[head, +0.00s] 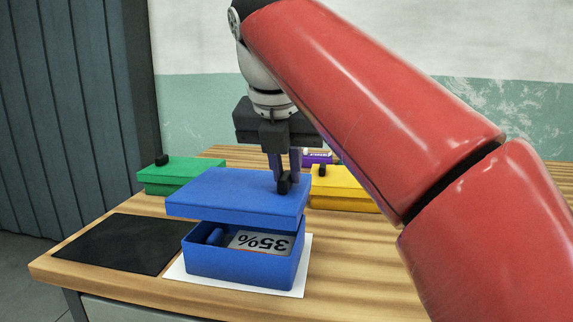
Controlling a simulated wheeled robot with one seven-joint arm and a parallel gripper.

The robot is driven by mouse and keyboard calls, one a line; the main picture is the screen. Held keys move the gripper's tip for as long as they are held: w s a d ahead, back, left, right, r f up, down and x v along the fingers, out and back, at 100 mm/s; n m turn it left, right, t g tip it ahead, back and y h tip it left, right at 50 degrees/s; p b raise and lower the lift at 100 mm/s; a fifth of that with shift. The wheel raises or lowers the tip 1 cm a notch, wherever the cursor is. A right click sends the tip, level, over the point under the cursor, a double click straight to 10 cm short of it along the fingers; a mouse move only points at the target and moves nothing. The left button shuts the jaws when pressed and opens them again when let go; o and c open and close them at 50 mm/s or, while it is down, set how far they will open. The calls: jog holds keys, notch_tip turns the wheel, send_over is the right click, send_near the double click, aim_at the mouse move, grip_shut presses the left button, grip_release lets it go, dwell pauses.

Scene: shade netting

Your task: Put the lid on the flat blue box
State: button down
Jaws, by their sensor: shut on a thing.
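The flat blue box (243,270) stands on a white sheet near the table's front edge. Its inside partly shows, with a blue roll-like item (215,236) and a pale label reading 35% (260,243). The blue lid (225,190) is above the box, with a gap at the front and shifted slightly back and left. My gripper (285,184) is shut on the lid's dark knob and holds the lid from above. The lid hides the back of the box, so I cannot tell whether they touch there.
A black mat (125,243) lies empty to the left of the box. A green box (180,176) with a dark knob stands behind left, and a yellow box (345,190) behind right. A purple item (318,157) is further back. White paper (289,287) lies under the blue box.

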jog(key=shift+f+b, duration=1.9)
jog(key=shift+f, duration=1.2)
jog(key=shift+f, duration=0.3)
jog(key=c, duration=1.3)
grip_release()
jog(key=shift+c, duration=0.2)
jog(key=shift+r, duration=0.1)
